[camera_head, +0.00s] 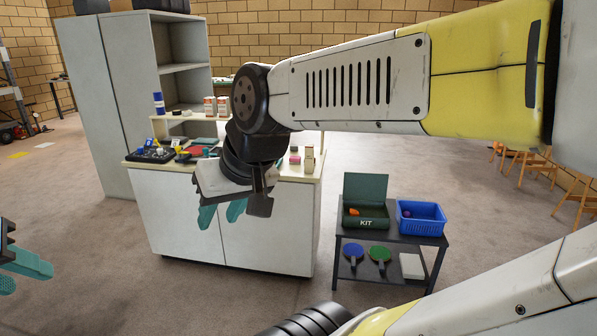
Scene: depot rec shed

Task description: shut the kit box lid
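The dark green kit box (368,223), marked "KIT", stands on a small dark table at the right of centre. Its lid (366,188) is open and stands about upright at the back of the box. An orange item shows inside the box. My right gripper (222,214) hangs in front of the white cabinet, left of the kit box and well apart from it. Its teal fingers are apart with nothing between them. My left gripper (17,274) is at the far left edge, partly cut off. Its teal fingers look apart and empty.
A blue basket (420,227) stands right beside the kit box. The dark table (402,240) has a lower shelf with a blue paddle (353,250), a green paddle (380,254) and a white block (412,266). A white cabinet (270,235) with cluttered top stands left. Carpet between is clear.

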